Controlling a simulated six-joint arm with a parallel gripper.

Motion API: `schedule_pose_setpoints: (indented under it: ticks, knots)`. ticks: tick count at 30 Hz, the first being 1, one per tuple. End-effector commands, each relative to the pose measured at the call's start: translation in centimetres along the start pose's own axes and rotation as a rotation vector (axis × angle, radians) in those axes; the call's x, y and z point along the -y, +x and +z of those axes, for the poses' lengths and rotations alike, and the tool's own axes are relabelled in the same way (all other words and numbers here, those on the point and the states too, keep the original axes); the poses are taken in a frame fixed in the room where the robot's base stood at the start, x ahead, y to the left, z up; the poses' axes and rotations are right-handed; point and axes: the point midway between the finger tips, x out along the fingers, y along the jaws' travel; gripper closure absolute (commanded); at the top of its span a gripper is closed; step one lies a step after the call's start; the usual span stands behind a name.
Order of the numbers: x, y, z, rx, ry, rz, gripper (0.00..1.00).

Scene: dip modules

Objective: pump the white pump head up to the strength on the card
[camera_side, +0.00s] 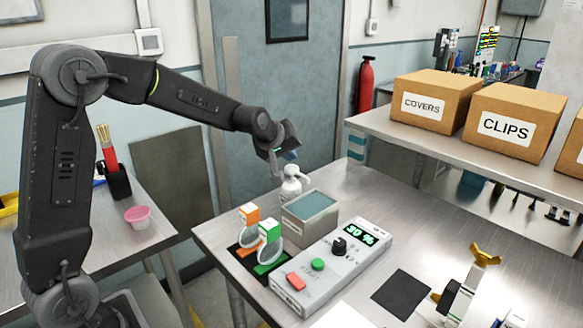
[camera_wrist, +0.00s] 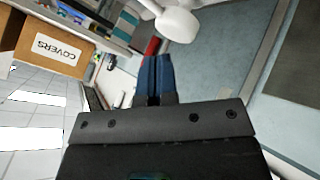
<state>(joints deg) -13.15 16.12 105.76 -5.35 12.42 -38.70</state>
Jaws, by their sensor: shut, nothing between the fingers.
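The white pump head (camera_side: 292,172) tops a white bottle (camera_side: 291,190) at the back of the metal table, behind the grey bath. In the wrist view the white pump head (camera_wrist: 176,24) shows large at the top, just beyond my fingertips. My gripper (camera_side: 290,156) is shut and empty, with its blue fingers just above the pump head; the fingers also show in the wrist view (camera_wrist: 155,62). I cannot tell whether they touch it. The display (camera_side: 361,234) on the grey control box reads 30 % in green. I cannot make out a card with a strength on it.
The grey bath (camera_side: 310,218) with bluish liquid stands right in front of the bottle. The control box (camera_side: 335,265) has a black knob, a green button and a red button. Orange and green tagged rings (camera_side: 268,245) stand at left. A dark square mat (camera_side: 402,293) lies at right.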

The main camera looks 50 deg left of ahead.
Motion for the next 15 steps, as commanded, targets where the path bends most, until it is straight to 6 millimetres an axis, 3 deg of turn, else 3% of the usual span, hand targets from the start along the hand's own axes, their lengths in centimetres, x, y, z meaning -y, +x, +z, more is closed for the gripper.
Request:
schedule_pose_setpoints:
  ticks: [15]
  knots:
    - [-2.3,-3.1,-2.3,-0.003,0.000,0.003,1.00]
